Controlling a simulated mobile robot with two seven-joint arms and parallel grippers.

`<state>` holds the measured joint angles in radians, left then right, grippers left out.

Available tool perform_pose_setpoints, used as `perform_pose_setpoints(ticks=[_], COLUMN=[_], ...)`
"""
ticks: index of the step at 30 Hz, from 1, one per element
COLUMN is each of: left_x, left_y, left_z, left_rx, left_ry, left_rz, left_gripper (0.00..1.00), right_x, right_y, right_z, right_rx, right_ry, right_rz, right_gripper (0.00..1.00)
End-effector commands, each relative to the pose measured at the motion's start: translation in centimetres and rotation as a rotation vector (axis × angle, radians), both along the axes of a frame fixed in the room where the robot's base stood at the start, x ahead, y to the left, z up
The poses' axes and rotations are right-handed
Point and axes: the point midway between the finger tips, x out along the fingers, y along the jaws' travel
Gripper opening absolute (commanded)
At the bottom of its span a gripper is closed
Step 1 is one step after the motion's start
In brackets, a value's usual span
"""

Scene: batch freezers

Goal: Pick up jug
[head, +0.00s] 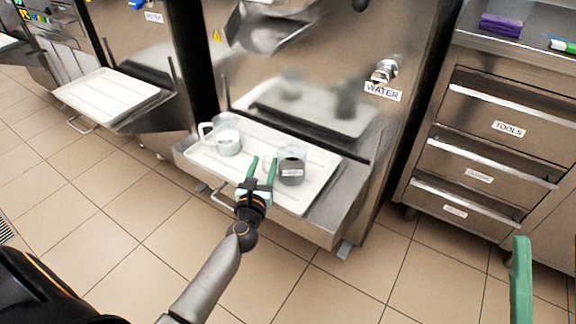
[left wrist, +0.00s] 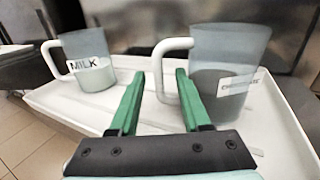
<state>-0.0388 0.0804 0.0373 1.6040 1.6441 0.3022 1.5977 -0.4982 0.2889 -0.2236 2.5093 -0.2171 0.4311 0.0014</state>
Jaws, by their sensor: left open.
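Two clear jugs stand upright on a white tray (head: 313,197) in front of the freezer. The left jug (head: 228,140) holds pale liquid and is labelled MILK in the left wrist view (left wrist: 90,62). My left gripper (head: 263,160) is open, with green fingers over the tray. In the left wrist view, the right jug's white handle appears between the fingertips (left wrist: 158,75); contact cannot be told. One green finger of my right gripper (head: 521,280) shows at lower right.
The steel freezer front (head: 330,60) with a WATER tap (head: 385,70) rises behind the tray. Another white tray (head: 108,95) is at left. A drawer cabinet (head: 490,140) stands at right, with a purple item (head: 501,24) on top. The tiled floor in front is clear.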

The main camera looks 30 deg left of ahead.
Motion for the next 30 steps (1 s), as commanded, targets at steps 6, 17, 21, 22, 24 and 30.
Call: perform_pose_setpoints(ticks=[6,17,21,22,24,30], left_x=[0.30,0.26,0.26,0.26,0.26,0.25], left_y=[0.09,0.08,0.08,0.08,0.08,0.08], left_z=[0.02,0.01,0.00,0.00,0.00,-0.01], left_rx=[0.000,0.000,0.000,0.000,0.000,0.000], left_ry=[0.000,0.000,0.000,0.000,0.000,0.000], left_rz=[-0.001,-0.001,-0.001,0.000,0.000,0.000], left_gripper=[0.47,0.14,0.00,0.00,0.00,0.00], right_x=[0.01,0.02,0.01,0.01,0.01,0.00], right_y=[0.00,0.02,0.02,0.02,0.03,0.03], right_z=[-0.04,-0.04,-0.04,-0.04,-0.04,-0.03], right_rx=[0.001,0.001,0.001,0.001,0.001,0.001], right_ry=[0.002,0.003,0.003,0.003,0.003,0.002], right_rz=[0.001,0.001,0.001,0.001,0.001,0.001], right_gripper=[0.50,0.50,0.50,0.50,0.50,0.50])
